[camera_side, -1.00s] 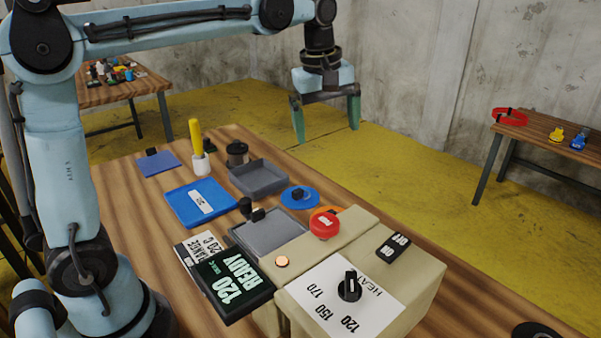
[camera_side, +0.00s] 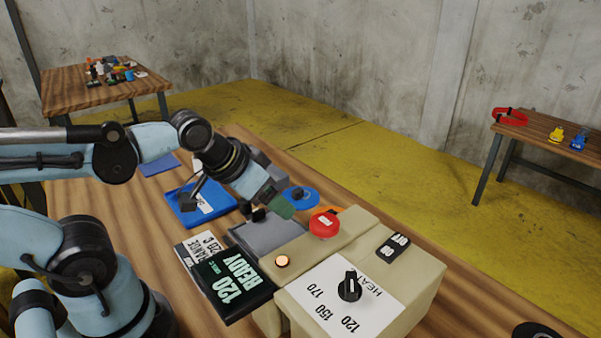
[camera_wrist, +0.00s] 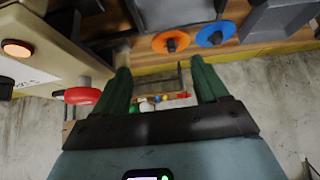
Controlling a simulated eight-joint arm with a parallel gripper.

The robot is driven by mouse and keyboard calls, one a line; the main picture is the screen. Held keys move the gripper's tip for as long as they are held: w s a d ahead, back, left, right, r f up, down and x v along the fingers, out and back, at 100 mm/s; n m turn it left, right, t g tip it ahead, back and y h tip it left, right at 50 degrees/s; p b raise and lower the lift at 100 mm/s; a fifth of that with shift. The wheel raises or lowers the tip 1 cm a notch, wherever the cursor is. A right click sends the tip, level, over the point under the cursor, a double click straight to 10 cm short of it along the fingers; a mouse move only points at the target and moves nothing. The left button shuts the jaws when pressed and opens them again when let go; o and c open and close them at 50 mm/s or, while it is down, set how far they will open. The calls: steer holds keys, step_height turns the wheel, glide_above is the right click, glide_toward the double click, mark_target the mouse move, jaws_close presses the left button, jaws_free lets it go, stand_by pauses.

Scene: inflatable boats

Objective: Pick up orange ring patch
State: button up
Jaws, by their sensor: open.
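The orange ring patch (camera_wrist: 186,38) is a flat orange disc with a dark knob at its middle. It lies beside the blue ring patch (camera_wrist: 222,33) in the wrist view, beyond my fingertips. In the side view only a sliver of the orange patch (camera_side: 338,209) shows behind the red button. My gripper (camera_wrist: 159,74) is open, with two green fingers apart and nothing between them. In the side view my gripper (camera_side: 284,206) is tilted over the table near the grey plate, left of the orange patch. One finger hides most of the other there.
A beige heater box (camera_side: 400,265) with a red button (camera_side: 324,224) stands right beside the orange patch. A grey press plate (camera_side: 268,236), a black READY display (camera_side: 234,285) and a blue tray (camera_side: 188,214) lie to the left. The blue patch (camera_side: 306,198) is behind.

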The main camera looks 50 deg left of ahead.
steer(key=c, duration=0.3)
steer(key=shift+r, duration=0.1)
steer(key=w+r+g, duration=0.4)
steer(key=w, duration=0.5)
steer(key=g, duration=0.3)
glide_toward(333, 210)
step_height(333, 210, down, 3)
steer(key=shift+f, duration=0.25)
steer(key=shift+s+d+f, duration=0.1)
steer(key=shift+s+f, duration=0.05)
steer(key=shift+f, duration=1.2)
steer(key=shift+s+f, duration=0.15)
steer(key=shift+f, duration=1.2)
